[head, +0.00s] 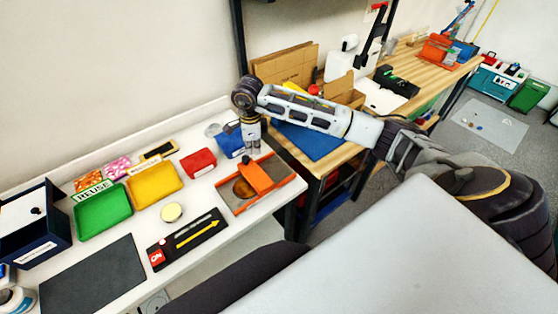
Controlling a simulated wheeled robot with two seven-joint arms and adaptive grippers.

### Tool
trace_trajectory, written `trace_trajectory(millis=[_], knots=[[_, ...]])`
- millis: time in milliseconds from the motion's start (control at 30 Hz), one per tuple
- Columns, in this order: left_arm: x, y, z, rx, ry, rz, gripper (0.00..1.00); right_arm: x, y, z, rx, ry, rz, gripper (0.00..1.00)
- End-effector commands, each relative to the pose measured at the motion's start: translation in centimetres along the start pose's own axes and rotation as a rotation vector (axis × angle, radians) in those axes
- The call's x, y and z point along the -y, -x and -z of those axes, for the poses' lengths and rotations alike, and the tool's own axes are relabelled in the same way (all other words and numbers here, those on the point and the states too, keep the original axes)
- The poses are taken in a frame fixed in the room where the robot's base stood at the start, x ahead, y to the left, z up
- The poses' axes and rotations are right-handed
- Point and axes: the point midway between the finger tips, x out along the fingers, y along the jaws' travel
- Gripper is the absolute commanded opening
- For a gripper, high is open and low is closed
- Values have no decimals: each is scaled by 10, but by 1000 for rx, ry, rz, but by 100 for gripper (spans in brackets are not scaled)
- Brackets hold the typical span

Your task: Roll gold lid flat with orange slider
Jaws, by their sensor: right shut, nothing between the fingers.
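The gold lid (243,188) shows as a round brownish-gold disc on the bed of an orange-edged flat device (287,193). The orange slider (263,174) lies across the device, just to the right of the lid and partly over it or close against it. My right gripper (254,152) points down at the far end of the slider. Its fingers are shut with nothing held. I cannot tell whether the fingertips touch the slider. My left gripper is not in view.
A red bin (198,163) and a blue bin (230,144) stand left of my right gripper. Yellow (155,183) and green (103,212) trays lie further left. A black switch panel (188,238) and a pale round lid (172,212) lie near the white table's front.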

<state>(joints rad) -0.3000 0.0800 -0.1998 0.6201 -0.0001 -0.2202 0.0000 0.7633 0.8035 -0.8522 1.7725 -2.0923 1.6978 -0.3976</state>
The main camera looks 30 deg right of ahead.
Motion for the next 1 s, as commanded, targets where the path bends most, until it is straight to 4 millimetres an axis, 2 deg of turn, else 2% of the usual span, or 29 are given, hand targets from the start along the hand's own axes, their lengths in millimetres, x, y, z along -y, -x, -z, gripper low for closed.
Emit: trace_trajectory(millis=[33, 1000], knots=[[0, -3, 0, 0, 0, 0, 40, -12, -27, 7, -37, 0, -34, 0], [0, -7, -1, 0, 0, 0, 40, -32, -28, -28, -39, 0, -35, 0]])
